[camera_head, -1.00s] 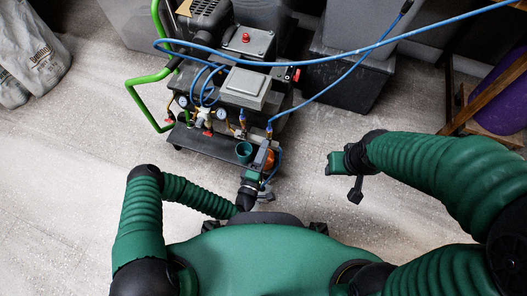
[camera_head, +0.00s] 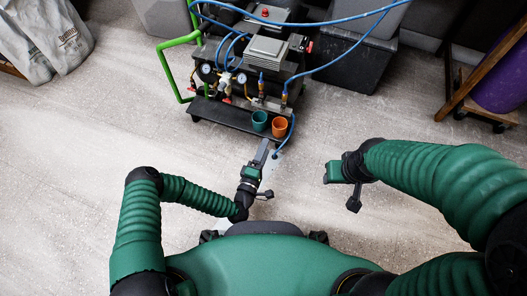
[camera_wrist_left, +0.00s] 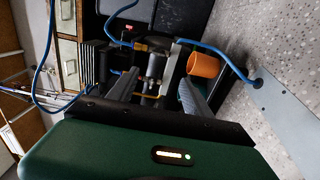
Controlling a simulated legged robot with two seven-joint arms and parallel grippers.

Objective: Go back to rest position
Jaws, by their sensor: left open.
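My left gripper (camera_head: 263,152) points toward the compressor cart in the head view, apart from its front shelf. In the left wrist view its two grey fingers (camera_wrist_left: 158,88) are spread with nothing held between them. My right gripper (camera_head: 335,172) hangs over bare floor at the right of the head view. Its fingers are not clear enough to tell their state. A green cup (camera_head: 260,121) and an orange cup (camera_head: 279,127) stand on the cart's front shelf (camera_head: 225,115). The orange cup also shows in the left wrist view (camera_wrist_left: 204,65), beyond the fingers.
The cart (camera_head: 268,49) carries gauges, a green tube handle (camera_head: 169,62) and blue hoses. Grey bags (camera_head: 45,40) lie at upper left. A black bin (camera_head: 345,60) and a purple cylinder (camera_head: 500,80) stand at the back right. The floor around my body is clear.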

